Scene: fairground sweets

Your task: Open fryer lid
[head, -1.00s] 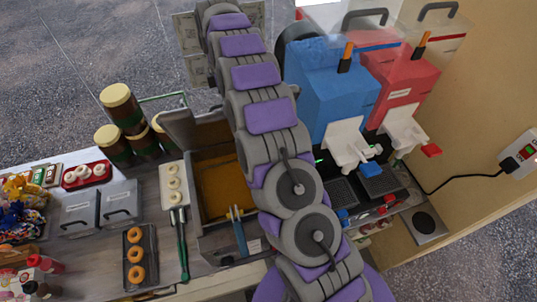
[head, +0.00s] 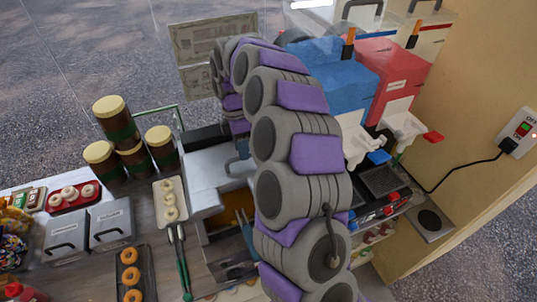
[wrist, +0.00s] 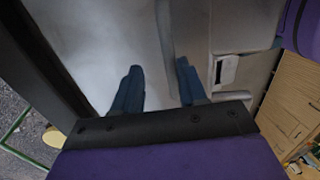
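The fryer's grey metal lid (head: 208,172) lies at a shallow angle over the back of the fryer in the head view. Brown oil (head: 234,199) shows in the opening in front of it. A blue-handled basket (head: 246,232) stands at the fryer's front. In the wrist view, my gripper (wrist: 157,75) has its two blue fingers apart, with nothing between them. A pale metal surface (wrist: 95,45), likely the lid, lies beneath them. Contact cannot be told. In the head view, my arm hides the fryer's right side and most of my gripper.
Several brown jars (head: 112,135) stand left of the fryer. A white tray of dough rings (head: 169,202) and green-handled tongs (head: 180,262) lie beside it. Blue (head: 325,90) and red (head: 391,75) slush machines stand close to my arm on the right.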

